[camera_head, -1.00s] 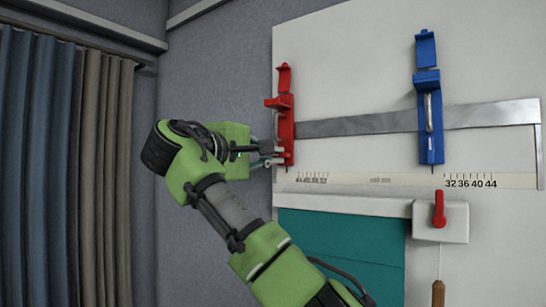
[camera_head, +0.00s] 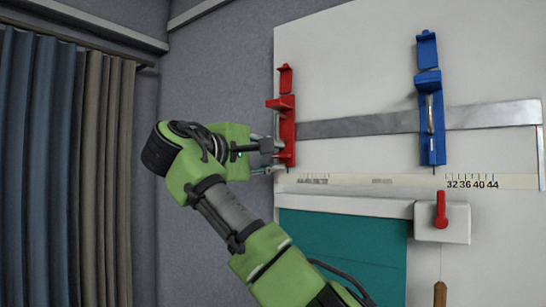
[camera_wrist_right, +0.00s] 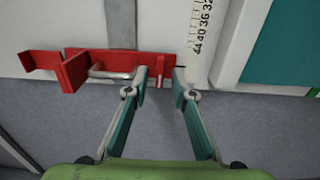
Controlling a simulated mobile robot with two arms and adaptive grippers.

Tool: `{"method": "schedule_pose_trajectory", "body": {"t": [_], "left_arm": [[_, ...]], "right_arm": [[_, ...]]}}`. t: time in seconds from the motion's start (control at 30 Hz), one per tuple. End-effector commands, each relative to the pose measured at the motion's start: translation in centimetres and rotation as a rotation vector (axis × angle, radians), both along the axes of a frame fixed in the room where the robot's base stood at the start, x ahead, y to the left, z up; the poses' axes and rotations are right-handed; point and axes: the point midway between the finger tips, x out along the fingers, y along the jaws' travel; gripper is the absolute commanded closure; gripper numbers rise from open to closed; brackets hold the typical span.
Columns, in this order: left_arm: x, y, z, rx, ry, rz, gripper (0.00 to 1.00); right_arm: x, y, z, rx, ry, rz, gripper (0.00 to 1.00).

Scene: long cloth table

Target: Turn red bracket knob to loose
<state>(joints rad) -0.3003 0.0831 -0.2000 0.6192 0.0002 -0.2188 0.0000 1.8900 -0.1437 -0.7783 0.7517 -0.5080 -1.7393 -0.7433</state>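The red bracket (camera_head: 286,120) is upright on the white board, at the left end of the metal strip. It also shows at the top of the right wrist view (camera_wrist_right: 110,66), with a silver bent handle (camera_wrist_right: 110,74) and a small red upright piece, which looks like the knob (camera_wrist_right: 160,71). My right gripper (camera_head: 276,158) is at the lower end of the bracket. In the wrist view its fingertips (camera_wrist_right: 160,87) are apart, one on each side of the small red piece, with gaps visible. I cannot tell if either finger touches it. My left gripper is out of view.
A blue bracket (camera_head: 431,120) holds the metal strip (camera_head: 360,124) farther right. A number scale (camera_head: 400,181) runs below. A white block with a red lever (camera_head: 441,210) and a teal panel (camera_head: 340,245) are lower. Curtains (camera_head: 60,170) hang at the left.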

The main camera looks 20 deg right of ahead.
Motion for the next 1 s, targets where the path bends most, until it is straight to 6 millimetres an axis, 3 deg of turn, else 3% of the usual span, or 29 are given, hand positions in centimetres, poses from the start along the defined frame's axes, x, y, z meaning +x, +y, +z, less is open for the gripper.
{"method": "schedule_pose_trajectory", "body": {"t": [0.6, 1.0], "left_arm": [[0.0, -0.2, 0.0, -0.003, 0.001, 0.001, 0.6], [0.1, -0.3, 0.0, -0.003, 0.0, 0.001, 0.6]], "right_arm": [[-4.5, 6.0, 0.0, -0.001, 0.0, 0.002, 0.76], [-4.9, 6.4, 0.0, -0.001, 0.0, 0.001, 0.76]]}}
